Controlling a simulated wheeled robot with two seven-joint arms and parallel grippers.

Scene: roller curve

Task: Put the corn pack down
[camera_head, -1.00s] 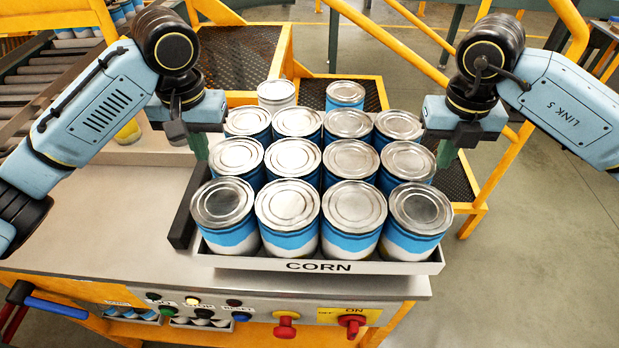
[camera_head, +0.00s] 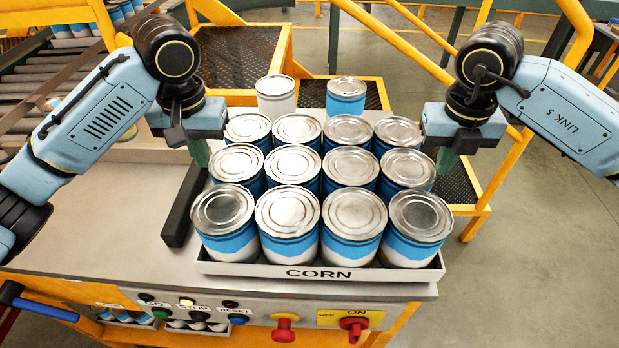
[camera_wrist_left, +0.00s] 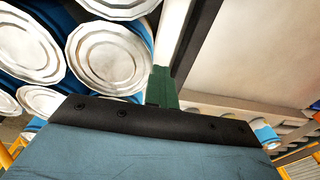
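The corn pack is a pale tray (camera_head: 240,269) lettered CORN, with rows of blue-and-white cans (camera_head: 352,215) standing upright in it. It is at the front of the grey tabletop; I cannot tell whether its underside touches it. My left gripper (camera_head: 200,154) is beside the pack's left side, with a green finger pointing down. My right gripper (camera_head: 446,160) is at the right side in the same way. Contact with the pack is unclear. The left wrist view shows one green finger (camera_wrist_left: 160,86) close to the can lids (camera_wrist_left: 108,56). The finger openings cannot be made out.
A black bar (camera_head: 185,205) lies on the tabletop (camera_head: 120,240) left of the pack. A white can (camera_head: 276,98) and a blue can (camera_head: 346,98) stand behind the rows. A button panel with a red knob (camera_head: 354,328) is below the front edge. Yellow rails (camera_head: 395,35) are behind.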

